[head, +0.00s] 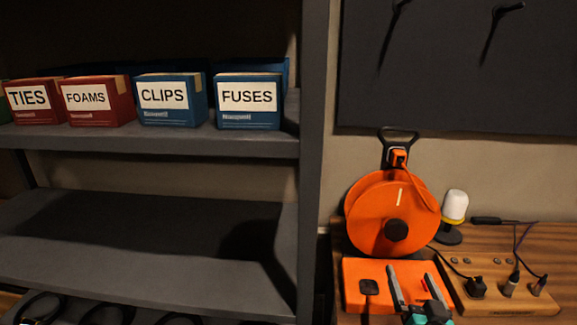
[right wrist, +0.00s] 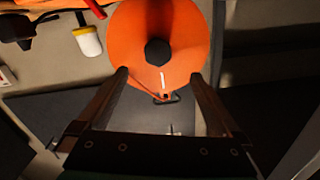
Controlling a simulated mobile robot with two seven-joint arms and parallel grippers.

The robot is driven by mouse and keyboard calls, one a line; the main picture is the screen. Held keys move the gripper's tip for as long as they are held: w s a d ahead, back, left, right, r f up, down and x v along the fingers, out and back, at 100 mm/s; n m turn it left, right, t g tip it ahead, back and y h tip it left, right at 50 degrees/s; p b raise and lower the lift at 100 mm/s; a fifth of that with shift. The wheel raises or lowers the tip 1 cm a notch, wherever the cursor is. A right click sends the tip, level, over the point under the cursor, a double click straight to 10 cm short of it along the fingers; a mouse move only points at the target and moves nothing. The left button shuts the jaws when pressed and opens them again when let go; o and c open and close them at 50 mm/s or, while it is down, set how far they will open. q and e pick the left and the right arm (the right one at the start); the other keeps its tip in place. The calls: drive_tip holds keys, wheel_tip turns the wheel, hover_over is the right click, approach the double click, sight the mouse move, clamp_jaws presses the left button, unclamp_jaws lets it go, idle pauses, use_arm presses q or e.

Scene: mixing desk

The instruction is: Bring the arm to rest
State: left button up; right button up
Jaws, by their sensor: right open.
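My right gripper (head: 410,272) is at the bottom of the head view, in front of the orange box on the desk. Its two fingers stand apart with nothing between them. In the right wrist view the open fingers (right wrist: 158,73) point toward the orange cable reel (right wrist: 190,30), which appears upside down there. The orange reel (head: 370,210) stands upright at the back of the desk, beyond the gripper. My left gripper is not in view.
The wooden desk (head: 555,240) carries an orange box (head: 355,295), a wooden board with plugs (head: 470,305) and a white-topped lamp (head: 454,206). A grey shelf (head: 200,145) with labelled boxes stands left. Its lower level (head: 150,235) looks bare. A dark panel (head: 450,70) hangs behind.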

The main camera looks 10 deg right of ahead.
drive_tip(key=s+a+f+n+g+y, duration=0.45)
drive_tip(key=s+a+f+g, duration=0.35)
drive_tip(key=a, duration=0.4)
drive_tip(key=s+a+n+g, duration=0.1)
drive_tip(key=s+a+g, duration=0.15)
drive_tip(key=s, duration=0.55)
drive_tip(key=s+a+n+g, duration=0.2)
drive_tip(key=s+g, duration=0.1)
drive_tip(key=s, duration=0.5)
wheel_tip(320, 180, down, 24)
drive_tip(key=s+g+b, duration=0.2)
drive_tip(key=s+d+f+b, duration=0.2)
drive_tip(key=s+f, duration=1.3)
drive_tip(key=f, duration=0.1)
drive_tip(key=shift+s+d+f+g, duration=0.3)
drive_tip(key=shift+s+g, duration=0.1)
drive_tip(key=shift+g, duration=0.05)
drive_tip(key=shift+h, duration=0.25)
